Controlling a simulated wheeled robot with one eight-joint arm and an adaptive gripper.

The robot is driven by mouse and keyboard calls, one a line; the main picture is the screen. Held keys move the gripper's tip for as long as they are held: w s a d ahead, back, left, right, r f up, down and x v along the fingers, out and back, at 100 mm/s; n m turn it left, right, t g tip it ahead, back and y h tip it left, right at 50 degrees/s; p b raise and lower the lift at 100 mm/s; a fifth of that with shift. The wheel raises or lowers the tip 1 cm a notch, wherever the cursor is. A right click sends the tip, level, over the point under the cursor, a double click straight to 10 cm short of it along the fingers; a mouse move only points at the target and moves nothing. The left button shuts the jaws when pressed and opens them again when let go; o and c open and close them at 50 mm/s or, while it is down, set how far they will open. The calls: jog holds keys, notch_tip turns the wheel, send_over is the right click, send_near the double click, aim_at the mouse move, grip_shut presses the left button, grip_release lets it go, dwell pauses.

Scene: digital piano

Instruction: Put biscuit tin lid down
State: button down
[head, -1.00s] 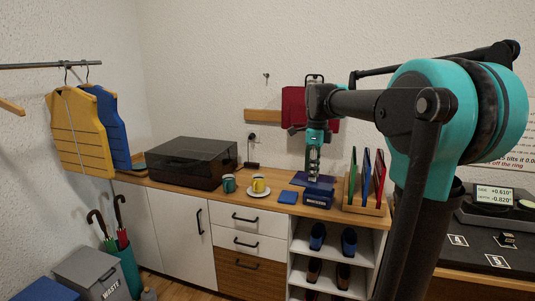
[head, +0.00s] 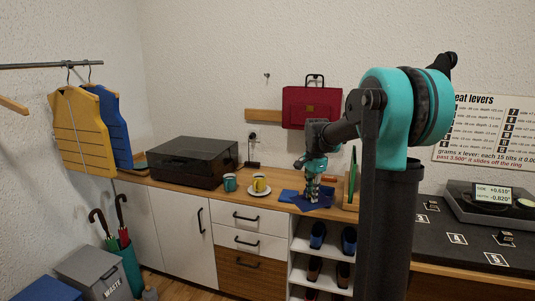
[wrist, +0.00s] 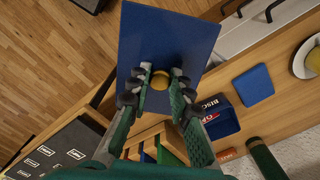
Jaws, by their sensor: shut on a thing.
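The blue biscuit tin lid (wrist: 150,40) is a flat panel with a round gold knob (wrist: 160,80). My gripper (wrist: 160,88) is shut on this knob, with a finger on either side. In the head view the lid (head: 313,203) is partly behind my gripper (head: 313,190) and hides most of the tin. The wrist view shows the open-floor side beyond the lid, and the blue biscuit tin (wrist: 218,118) on the counter beside it, partly hidden by my finger. The lid appears held apart from the counter, but its exact height cannot be told.
A small blue pad (wrist: 254,85) lies on the wooden counter near the tin. A yellow cup on a saucer (head: 259,186) and a teal cup (head: 229,183) stand to the left. A rack with upright coloured panels (head: 352,180) is on the right. Shoe shelves are below.

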jog(key=w+d+f+n, duration=0.2)
jog(key=w+f+n, duration=0.1)
jog(key=f+n, duration=1.2)
jog(key=s+f+m, duration=0.1)
jog(key=s+f, duration=0.4)
jog(key=f, duration=0.4)
jog(key=shift+s+d+f+m, duration=0.2)
jog(key=shift+s+f+m, duration=0.05)
jog(key=shift+s+m, duration=0.05)
jog(key=shift+d, duration=0.1)
